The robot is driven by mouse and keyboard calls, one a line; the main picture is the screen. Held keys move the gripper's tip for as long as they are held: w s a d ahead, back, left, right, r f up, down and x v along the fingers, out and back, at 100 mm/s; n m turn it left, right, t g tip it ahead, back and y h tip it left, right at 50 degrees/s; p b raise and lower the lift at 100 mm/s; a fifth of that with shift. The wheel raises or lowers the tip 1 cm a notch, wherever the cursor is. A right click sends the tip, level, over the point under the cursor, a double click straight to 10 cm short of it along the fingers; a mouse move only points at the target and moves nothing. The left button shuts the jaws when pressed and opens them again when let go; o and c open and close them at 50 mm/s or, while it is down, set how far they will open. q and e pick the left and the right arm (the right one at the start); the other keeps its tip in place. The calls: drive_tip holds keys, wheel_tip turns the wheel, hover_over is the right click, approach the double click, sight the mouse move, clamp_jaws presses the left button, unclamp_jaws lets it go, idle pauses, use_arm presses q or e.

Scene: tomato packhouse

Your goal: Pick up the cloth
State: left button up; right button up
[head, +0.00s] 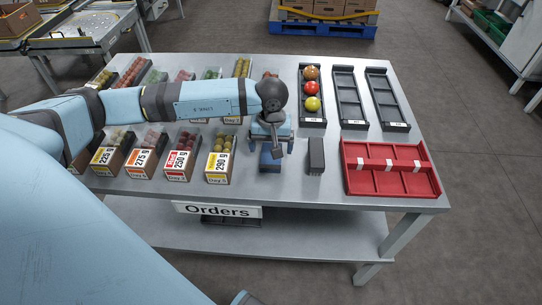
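A small dark blue folded-looking item (269,163), which may be the cloth, lies near the front edge of the table, right of the box labelled 290 g. My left gripper (275,150) points down just above and behind it. The gripper's body and wrist hide part of the spot, so I cannot tell whether the fingers touch the item or how far apart they are. My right gripper is not in view.
A dark block (316,156) stands just right of the gripper. A red divided tray (390,190) lies at the front right. Behind are black trays (349,122), one holding three tomatoes (312,88). Labelled punnet boxes (218,165) fill the left side, partly under my arm.

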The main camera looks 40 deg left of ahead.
use_arm(q)
wheel_tip(320, 180, down, 2)
drive_tip(key=shift+f, duration=0.1)
drive_tip(key=c, duration=1)
wheel_tip(320, 180, up, 20)
drive_tip(key=shift+p, duration=0.45)
